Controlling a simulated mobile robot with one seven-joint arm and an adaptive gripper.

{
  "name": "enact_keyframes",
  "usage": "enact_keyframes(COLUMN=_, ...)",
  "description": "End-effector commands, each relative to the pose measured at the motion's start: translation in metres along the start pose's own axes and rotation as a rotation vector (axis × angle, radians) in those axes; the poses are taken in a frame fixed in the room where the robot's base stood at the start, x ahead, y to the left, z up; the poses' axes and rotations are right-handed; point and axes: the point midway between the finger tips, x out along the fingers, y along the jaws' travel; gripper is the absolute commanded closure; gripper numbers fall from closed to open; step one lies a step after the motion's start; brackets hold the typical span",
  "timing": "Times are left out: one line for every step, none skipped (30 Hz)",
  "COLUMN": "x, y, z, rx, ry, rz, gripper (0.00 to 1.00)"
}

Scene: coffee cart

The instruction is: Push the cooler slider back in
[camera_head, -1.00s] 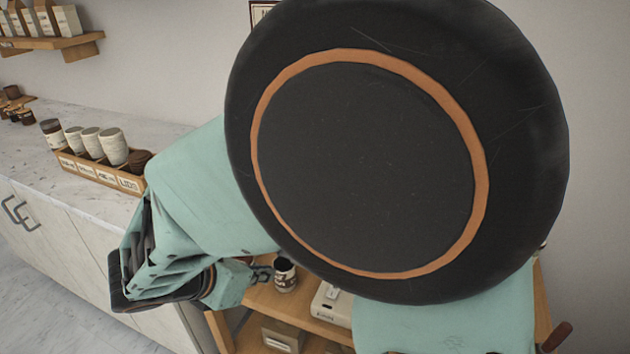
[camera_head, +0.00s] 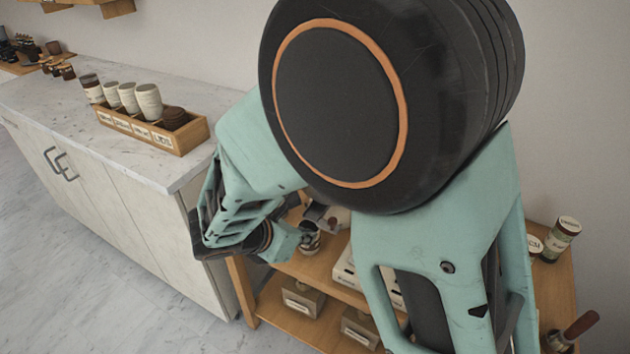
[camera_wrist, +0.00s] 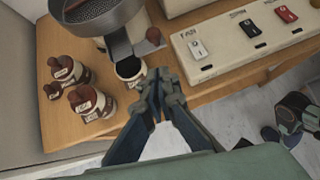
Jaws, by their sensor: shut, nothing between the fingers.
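In the wrist view, a round metal cooler tray (camera_wrist: 110,38) with a perforated floor is at the top left. A small brown knob (camera_wrist: 153,36) sits at its right side and looks like the slider's handle; how far it stands out I cannot tell. My gripper (camera_wrist: 156,88) is shut and empty, its fingertips below the knob in the picture and close beside a dark-mouthed cup (camera_wrist: 129,69). Touch with the cup is unclear. In the head view, the cup (camera_head: 309,240) shows beside my wrist, and my arm hides most of the cooler.
A white switch panel (camera_wrist: 205,65) lies right of the cup. Several brown-lidded jars (camera_wrist: 85,98) stand on the wooden top at left. In the head view, a marble counter (camera_head: 60,100) holds a wooden cup rack (camera_head: 175,140). Boxes (camera_head: 303,298) sit on a lower shelf.

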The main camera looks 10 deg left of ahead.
Motion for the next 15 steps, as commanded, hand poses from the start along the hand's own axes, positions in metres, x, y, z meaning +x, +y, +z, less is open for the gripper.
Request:
enact_keyframes(x=0.013, y=-0.001, z=-0.001, rx=-0.001, ry=-0.001, rz=-0.005, gripper=1.0)
enact_keyframes(x=0.019, y=-0.001, z=-0.001, rx=-0.001, ry=0.0, rz=-0.004, gripper=1.0)
enact_keyframes(x=0.027, y=-0.001, z=-0.002, rx=-0.001, ry=0.0, rz=-0.003, gripper=1.0)
enact_keyframes(x=0.031, y=-0.001, z=0.001, rx=0.0, ry=0.0, rz=-0.004, gripper=1.0)
enact_keyframes(x=0.034, y=-0.001, z=0.007, rx=0.003, ry=-0.001, rz=-0.002, gripper=1.0)
enact_keyframes(x=0.038, y=0.0, z=0.011, rx=0.003, ry=-0.001, rz=-0.002, gripper=1.0)
enact_keyframes(x=0.041, y=0.0, z=0.014, rx=0.002, ry=-0.001, rz=-0.001, gripper=1.0)
enact_keyframes(x=0.044, y=0.0, z=0.016, rx=0.001, ry=-0.001, rz=-0.001, gripper=1.0)
enact_keyframes(x=0.047, y=0.0, z=0.019, rx=0.001, ry=0.0, rz=-0.001, gripper=1.0)
enact_keyframes(x=0.049, y=0.0, z=0.021, rx=0.001, ry=0.0, rz=-0.001, gripper=1.0)
enact_keyframes(x=0.051, y=0.0, z=0.022, rx=0.001, ry=0.0, rz=-0.001, gripper=1.0)
enact_keyframes(x=0.053, y=0.0, z=0.024, rx=0.001, ry=0.0, rz=-0.001, gripper=1.0)
enact_keyframes(x=0.054, y=0.0, z=0.025, rx=0.0, ry=-0.001, rz=-0.001, gripper=1.0)
enact_keyframes(x=0.054, y=0.0, z=0.025, rx=0.0, ry=0.0, rz=0.0, gripper=1.0)
enact_keyframes(x=0.055, y=0.0, z=0.026, rx=0.0, ry=0.0, rz=0.0, gripper=1.0)
